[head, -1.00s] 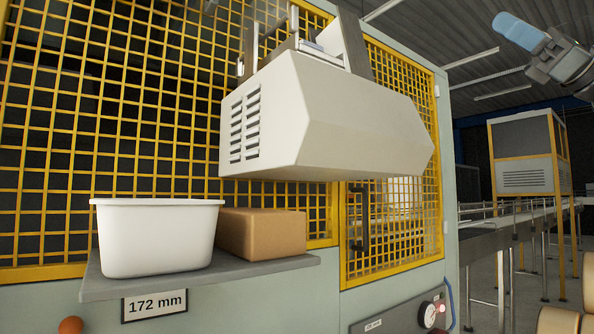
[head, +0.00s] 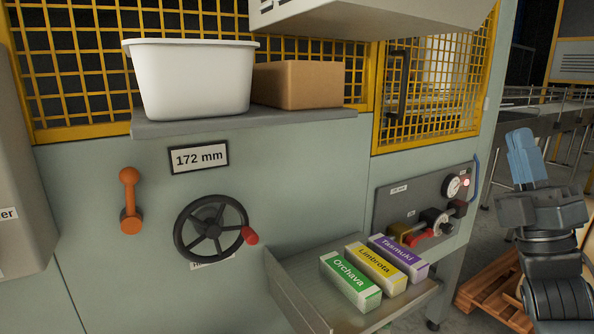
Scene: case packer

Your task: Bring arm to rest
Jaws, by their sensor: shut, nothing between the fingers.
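My gripper (head: 522,138) is at the right of the head view. Its blue fingers are shut together with nothing between them and point upward from the grey hand. It is apart from the machine, to the right of the control panel (head: 381,217) and the cartons. My dark wrist shows below it at the picture's edge, and the rest of the arm is out of view.
An angled tray (head: 296,297) holds green, yellow and purple cartons (head: 350,282). A handwheel (head: 211,228) and orange lever (head: 130,200) are on the machine front. A shelf (head: 245,121) bears a white tub (head: 192,80) and brown box (head: 298,85). A wooden pallet (head: 490,287) lies behind my wrist.

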